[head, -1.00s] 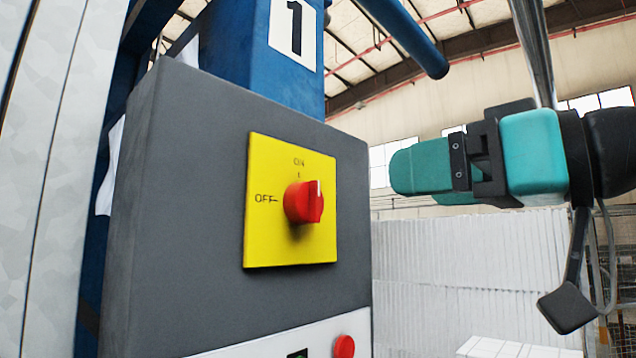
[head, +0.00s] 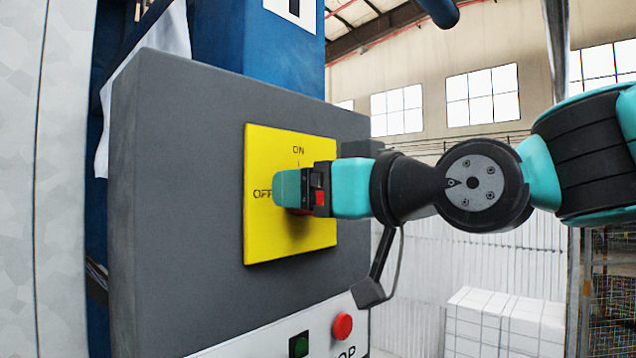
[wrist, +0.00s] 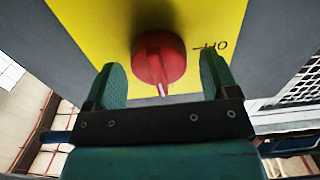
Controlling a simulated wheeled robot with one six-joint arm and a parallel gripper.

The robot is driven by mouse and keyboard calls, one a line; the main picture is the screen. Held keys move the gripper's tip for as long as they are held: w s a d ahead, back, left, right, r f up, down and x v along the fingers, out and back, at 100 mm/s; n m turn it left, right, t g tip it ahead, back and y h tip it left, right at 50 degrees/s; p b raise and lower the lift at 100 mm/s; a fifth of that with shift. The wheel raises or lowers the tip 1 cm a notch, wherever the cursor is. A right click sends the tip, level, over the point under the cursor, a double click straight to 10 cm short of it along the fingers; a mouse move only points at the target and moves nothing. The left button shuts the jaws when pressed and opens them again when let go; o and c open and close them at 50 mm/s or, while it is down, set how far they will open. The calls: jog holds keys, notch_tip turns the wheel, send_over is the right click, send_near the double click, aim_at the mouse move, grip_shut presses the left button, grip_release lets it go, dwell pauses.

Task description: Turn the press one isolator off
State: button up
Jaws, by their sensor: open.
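The isolator is a red rotary knob (wrist: 158,60) on a yellow plate (head: 258,235) marked ON at the top and OFF at the left. The plate is on the front of a grey box (head: 180,200). In the wrist view the knob's white mark points down the picture, a quarter turn from the OFF label, so it stands at ON. My gripper (head: 286,188) is at the plate and hides the knob in the head view. In the wrist view my gripper (wrist: 164,76) is open, one finger on each side of the knob, with gaps showing on both sides.
A green button (head: 298,345) and a red button (head: 342,326) sit on a white panel below the box. A blue column (head: 225,60) with a number sign rises behind it. White stacked blocks (head: 505,325) stand at the lower right.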

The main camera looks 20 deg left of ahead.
jog(key=c, duration=0.9)
